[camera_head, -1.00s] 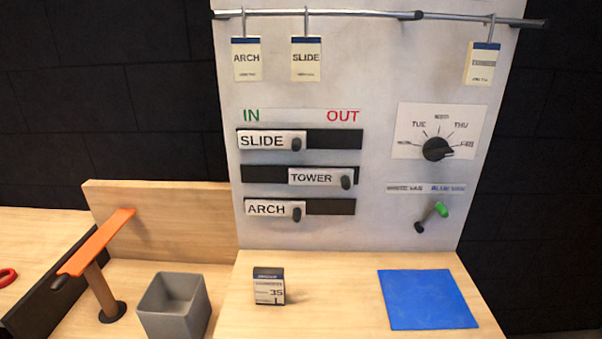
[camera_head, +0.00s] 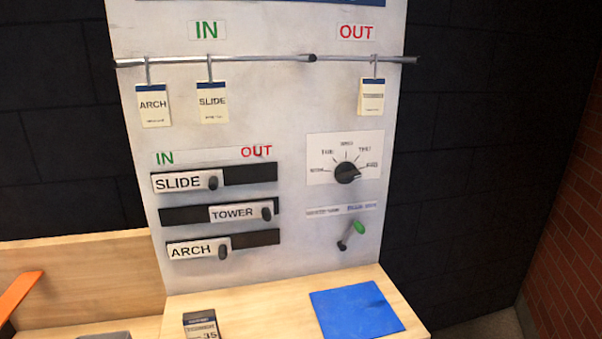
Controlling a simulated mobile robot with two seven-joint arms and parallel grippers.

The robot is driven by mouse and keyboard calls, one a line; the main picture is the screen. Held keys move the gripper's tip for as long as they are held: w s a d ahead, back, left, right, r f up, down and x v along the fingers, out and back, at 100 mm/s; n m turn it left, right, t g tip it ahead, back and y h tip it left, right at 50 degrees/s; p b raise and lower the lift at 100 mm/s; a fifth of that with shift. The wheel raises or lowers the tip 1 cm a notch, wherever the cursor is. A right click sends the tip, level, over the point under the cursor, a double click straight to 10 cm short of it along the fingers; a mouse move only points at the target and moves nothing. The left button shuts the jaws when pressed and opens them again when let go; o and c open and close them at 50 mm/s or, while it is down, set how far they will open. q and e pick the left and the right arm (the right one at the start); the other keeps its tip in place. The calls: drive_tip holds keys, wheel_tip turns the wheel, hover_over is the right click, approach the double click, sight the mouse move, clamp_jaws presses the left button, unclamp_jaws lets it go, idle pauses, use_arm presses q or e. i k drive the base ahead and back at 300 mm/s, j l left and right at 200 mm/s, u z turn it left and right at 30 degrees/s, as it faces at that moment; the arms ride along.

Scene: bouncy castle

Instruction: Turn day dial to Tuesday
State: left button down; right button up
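The day dial (camera_head: 347,173) is a black round knob on a white card with day labels (camera_head: 345,157), on the right side of the pale upright board. Short lines fan out from the knob to the labels. The TUE label sits at its upper left and a THU label at its upper right. The knob's pointer appears turned to the right, toward the rightmost label, which is too blurred to read. Neither of my grippers shows in the head view.
Tags hang from a rail (camera_head: 215,60) above.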

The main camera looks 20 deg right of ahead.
sight(345, 172)
drive_tip(key=k+l, duration=0.2)
drive_tip(key=k, duration=0.3)
drive_tip(key=z, duration=1.7)
drive_tip(key=k+l, duration=0.05)
drive_tip(key=l, duration=0.05)
